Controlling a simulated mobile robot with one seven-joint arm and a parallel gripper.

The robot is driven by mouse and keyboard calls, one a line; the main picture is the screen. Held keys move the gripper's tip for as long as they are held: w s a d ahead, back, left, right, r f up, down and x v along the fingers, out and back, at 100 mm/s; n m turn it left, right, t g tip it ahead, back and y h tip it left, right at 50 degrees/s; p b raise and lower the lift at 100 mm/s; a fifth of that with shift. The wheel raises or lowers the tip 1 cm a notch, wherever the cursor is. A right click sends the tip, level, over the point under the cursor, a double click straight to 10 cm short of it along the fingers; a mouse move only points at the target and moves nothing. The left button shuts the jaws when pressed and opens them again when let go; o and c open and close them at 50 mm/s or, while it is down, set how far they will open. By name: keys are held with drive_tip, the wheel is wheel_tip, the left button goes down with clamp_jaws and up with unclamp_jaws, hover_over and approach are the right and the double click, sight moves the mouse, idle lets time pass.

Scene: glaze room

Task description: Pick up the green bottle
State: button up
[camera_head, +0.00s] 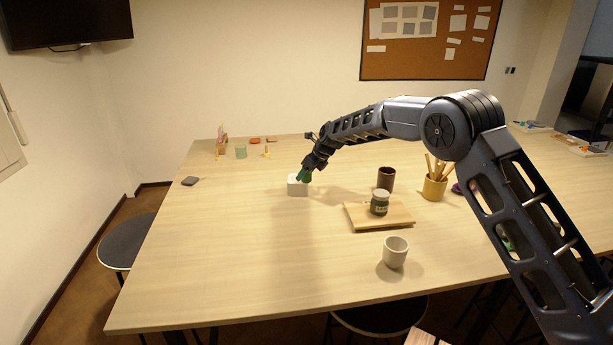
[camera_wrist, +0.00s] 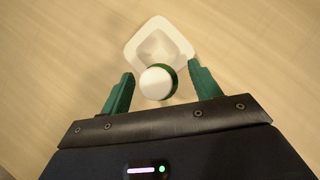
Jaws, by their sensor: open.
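In the wrist view, the green bottle (camera_wrist: 172,74) is seen from above as a round white cap with a green edge around it. My gripper is open. A white square container (camera_wrist: 136,50) is just beyond and below the bottle; I cannot tell whether the bottle stands in it or beside it. In the head view, my gripper (camera_head: 304,175) is low over the white container (camera_head: 297,188), and I cannot make out the bottle apart from the green fingers.
A wooden board (camera_head: 398,219) with a dark green jar (camera_head: 379,204) on it is to the right. Near it are a dark brown cup (camera_head: 386,179), a yellow pot of tools (camera_head: 434,190) and a pale cup (camera_head: 395,253). The front left of the table (camera_head: 210,270) is clear.

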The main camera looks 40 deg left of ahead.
sight(293, 180)
drive_tip(key=shift+a+f, duration=0.1)
drive_tip(key=shift+c, duration=0.2)
drive_tip(key=c, duration=1.1)
wheel_tip(293, 180, up, 20)
drive_tip(key=s+a, duration=0.2)
wheel_tip(293, 180, down, 20)
drive_tip(key=shift+s+r, duration=0.1)
drive_tip(key=shift+r, duration=0.05)
